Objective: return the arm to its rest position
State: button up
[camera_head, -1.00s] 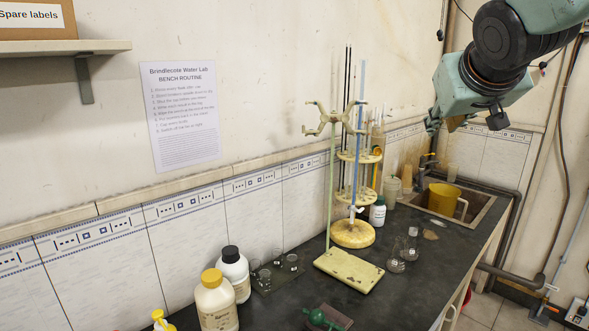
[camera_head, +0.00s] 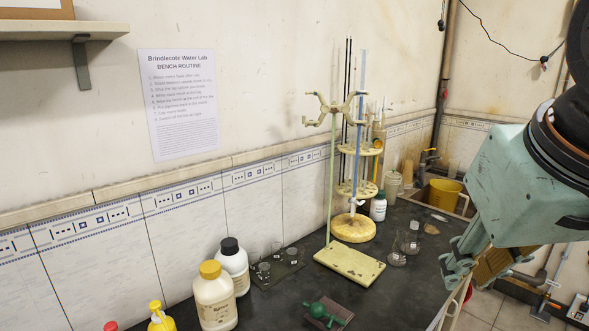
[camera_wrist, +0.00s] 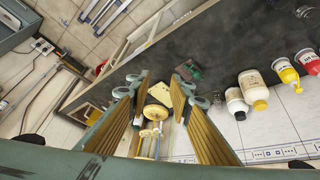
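My arm's teal wrist fills the right side of the head view, held above and beyond the front edge of the dark bench (camera_head: 385,285). The gripper touches nothing that I can see.
A burette stand (camera_head: 350,264) with a clamp is mid-bench, a pipette rack (camera_head: 355,230) behind it. Two flasks (camera_head: 411,240) stand to its right. White bottles (camera_head: 215,300) stand front left. A yellow jug (camera_head: 444,195) sits in the sink. Open air surrounds the gripper.

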jog(key=s+a+f, duration=0.1)
jog(key=s+f, duration=0.1)
jog(key=s, duration=0.3)
jog(key=s+a+f+g+y, duration=0.1)
jog(key=s+a+f, duration=0.1)
jog(key=s+f, duration=0.1)
jog(key=shift+s+a+b, duration=0.3)
jog(key=shift+s+b, duration=0.05)
jog(key=shift+s, duration=0.5)
